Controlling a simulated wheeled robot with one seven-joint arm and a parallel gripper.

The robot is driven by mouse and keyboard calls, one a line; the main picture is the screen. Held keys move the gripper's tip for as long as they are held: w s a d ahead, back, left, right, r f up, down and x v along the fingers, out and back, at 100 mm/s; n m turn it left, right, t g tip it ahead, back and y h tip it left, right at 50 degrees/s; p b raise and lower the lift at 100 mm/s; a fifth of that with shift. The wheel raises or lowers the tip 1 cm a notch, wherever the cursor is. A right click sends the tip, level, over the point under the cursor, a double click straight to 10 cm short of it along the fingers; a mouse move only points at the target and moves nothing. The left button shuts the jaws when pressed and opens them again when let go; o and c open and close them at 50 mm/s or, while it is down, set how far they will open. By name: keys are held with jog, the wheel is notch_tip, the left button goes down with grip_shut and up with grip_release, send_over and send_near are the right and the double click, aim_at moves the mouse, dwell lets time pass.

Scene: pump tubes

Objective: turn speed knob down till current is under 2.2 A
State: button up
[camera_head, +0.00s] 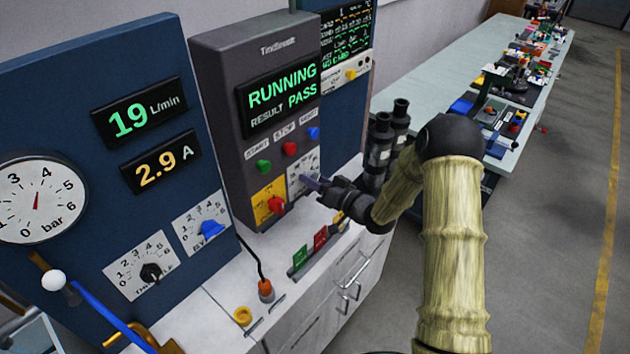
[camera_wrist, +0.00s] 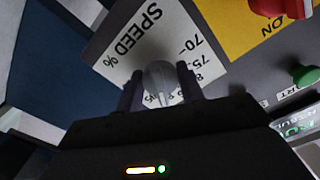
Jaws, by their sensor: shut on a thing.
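The speed knob (camera_wrist: 160,82) is a light grey knob on a white dial plate (camera_wrist: 135,40) marked "SPEED %", seen in the wrist view. My gripper (camera_wrist: 160,90) is shut on it, one dark finger on each side. In the head view my gripper (camera_head: 318,184) reaches the dial plate (camera_head: 303,168) on the grey control box, and the fingers hide most of the knob. The current display (camera_head: 161,162) reads 2.9 A in amber. I cannot read the knob's exact setting.
The flow display (camera_head: 139,112) reads 19 L/min. The control box screen (camera_head: 281,94) shows RUNNING and PASS. A red switch (camera_head: 276,205) on a yellow plate and green, red and blue buttons sit close to my gripper. Dark cylinders (camera_head: 381,140) stand behind my wrist.

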jog(key=o, duration=1)
jog(key=shift+d, duration=0.15)
jog(key=shift+s+d+f, duration=0.1)
jog(key=shift+d, duration=0.1)
jog(key=b+v, duration=0.4)
jog(key=v, duration=1.3)
jog(key=shift+a, duration=0.15)
jog(key=s+d+m+g+h+p, duration=0.1)
jog(key=s+d+m+g+h, duration=0.15)
jog(key=d+h, duration=0.7)
jog(key=s+a+r+m+g+h, duration=0.1)
jog(key=s+a+g+h, duration=0.1)
jog(key=s, duration=0.5)
jog(key=s+a+r+m+g+h+p, duration=0.1)
jog(key=s+a+g+h, duration=0.1)
jog(key=s+g, duration=0.2)
jog(key=s, duration=0.3)
jog(key=shift+a+r+h, duration=0.35)
jog(key=shift+a, duration=0.05)
